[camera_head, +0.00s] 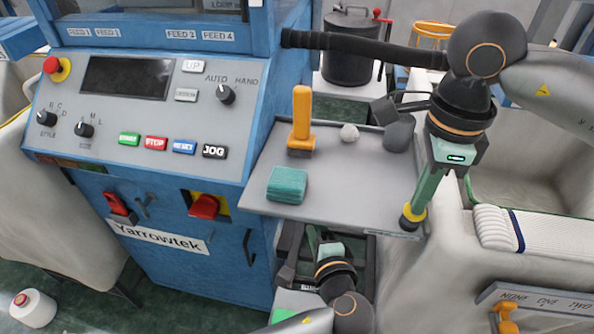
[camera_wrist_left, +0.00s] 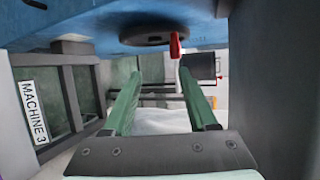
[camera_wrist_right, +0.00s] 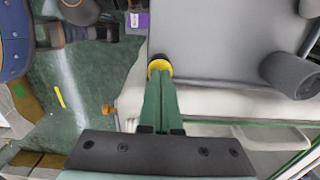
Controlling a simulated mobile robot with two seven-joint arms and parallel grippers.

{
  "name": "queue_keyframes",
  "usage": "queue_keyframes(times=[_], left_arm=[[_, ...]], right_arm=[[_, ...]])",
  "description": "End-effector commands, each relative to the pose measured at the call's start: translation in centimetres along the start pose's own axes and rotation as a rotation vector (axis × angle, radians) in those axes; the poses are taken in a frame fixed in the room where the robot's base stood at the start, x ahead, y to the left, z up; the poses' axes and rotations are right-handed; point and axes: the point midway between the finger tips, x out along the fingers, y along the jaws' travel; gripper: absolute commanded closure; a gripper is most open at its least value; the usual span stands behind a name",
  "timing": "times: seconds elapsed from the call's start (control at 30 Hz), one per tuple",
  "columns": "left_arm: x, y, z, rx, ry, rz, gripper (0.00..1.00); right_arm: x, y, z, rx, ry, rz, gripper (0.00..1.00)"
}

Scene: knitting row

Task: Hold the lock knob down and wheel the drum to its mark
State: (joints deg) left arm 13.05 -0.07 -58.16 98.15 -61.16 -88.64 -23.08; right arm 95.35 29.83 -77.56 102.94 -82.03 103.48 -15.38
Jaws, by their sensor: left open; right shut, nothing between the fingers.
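The knob (camera_head: 413,216), yellow with a black part, is at the front right corner of the grey shelf. My right gripper (camera_head: 417,205) is shut and empty, pointing down with its fingertips at the knob. The right wrist view shows the knob (camera_wrist_right: 159,67) right at the fingertips; I cannot tell whether it is pressed down. My left gripper (camera_wrist_left: 160,68) is open and empty, low beside the blue cabinet under the shelf. A dark round disc (camera_wrist_left: 152,34) with a red piece (camera_wrist_left: 175,46) lies beyond its fingers; I cannot tell whether this is the drum. No mark is clearly visible.
The grey shelf (camera_head: 345,190) carries an orange-handled tool (camera_head: 302,115), a teal block (camera_head: 287,185) and a small pale lump (camera_head: 349,132). The blue machine's control panel (camera_head: 150,110) stands at left. A black can (camera_head: 350,50) stands behind the shelf.

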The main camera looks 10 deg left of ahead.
Motion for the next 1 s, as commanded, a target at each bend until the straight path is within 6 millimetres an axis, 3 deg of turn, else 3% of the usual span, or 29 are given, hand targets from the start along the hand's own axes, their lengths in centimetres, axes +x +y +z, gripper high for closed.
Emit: queue_keyframes(times=[0.17, 0.7, 1.0], left_arm=[[2.2, -0.8, 0.1, 0.000, -0.002, -0.007, 0.42], [13.2, -3.3, 0.4, 0.001, -0.002, -0.002, 0.42], [16.1, -3.2, 0.4, 0.000, 0.000, 0.000, 0.42]], right_arm=[[0.6, 0.3, 0.1, -0.006, 0.005, 0.015, 1.00], [0.6, 0.3, 0.1, -0.007, 0.004, 0.015, 1.00], [0.6, 0.3, 0.1, -0.008, 0.004, 0.015, 1.00]])
